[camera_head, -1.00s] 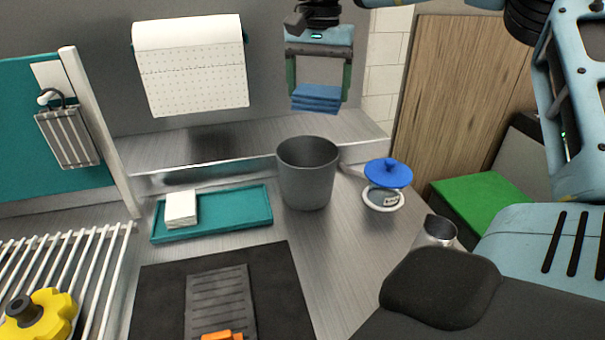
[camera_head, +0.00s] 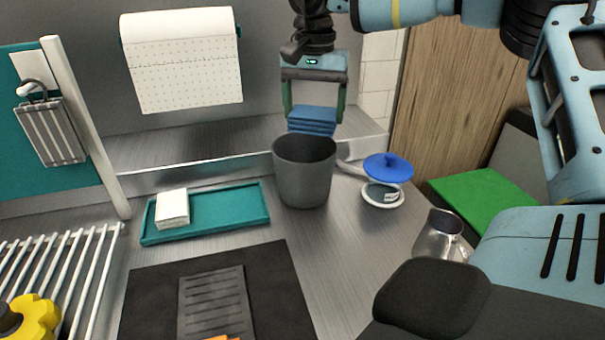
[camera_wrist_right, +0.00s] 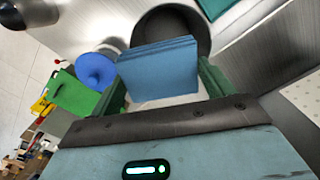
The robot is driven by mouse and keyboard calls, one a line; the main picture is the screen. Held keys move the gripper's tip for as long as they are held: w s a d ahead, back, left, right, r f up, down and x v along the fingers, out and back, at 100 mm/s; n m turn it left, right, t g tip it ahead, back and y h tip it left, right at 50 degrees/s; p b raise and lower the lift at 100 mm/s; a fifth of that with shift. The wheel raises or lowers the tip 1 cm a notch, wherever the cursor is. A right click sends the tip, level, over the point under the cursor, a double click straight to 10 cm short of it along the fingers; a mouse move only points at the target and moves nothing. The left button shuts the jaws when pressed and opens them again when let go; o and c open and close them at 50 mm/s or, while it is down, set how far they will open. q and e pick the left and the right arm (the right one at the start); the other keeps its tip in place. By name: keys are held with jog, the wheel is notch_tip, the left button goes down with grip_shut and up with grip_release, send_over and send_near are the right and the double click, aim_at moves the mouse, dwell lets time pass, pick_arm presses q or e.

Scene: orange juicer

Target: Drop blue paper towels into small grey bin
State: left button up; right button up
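The blue paper towels (camera_head: 312,120) are a folded stack hanging between the green fingers of my right gripper (camera_head: 314,106). My right gripper is shut on them, with a finger at each side. In the head view the stack's lower edge is at the bin's far rim. The small grey bin (camera_head: 303,182) stands upright on the counter. In the right wrist view the towels (camera_wrist_right: 158,70) cover part of the dark bin opening (camera_wrist_right: 172,24). The bin's inside bottom is hidden. My left gripper is not in view.
A teal tray (camera_head: 236,213) with white napkins (camera_head: 173,208) lies left of the bin. A blue-lidded jar (camera_head: 388,168) and a metal jug (camera_head: 438,236) stand to its right. A paper towel roll (camera_head: 182,60) hangs on the back wall.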

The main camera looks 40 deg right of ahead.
jog(key=o, duration=0.4)
jog(key=shift+r, duration=0.1)
jog(key=shift+r, duration=3.85)
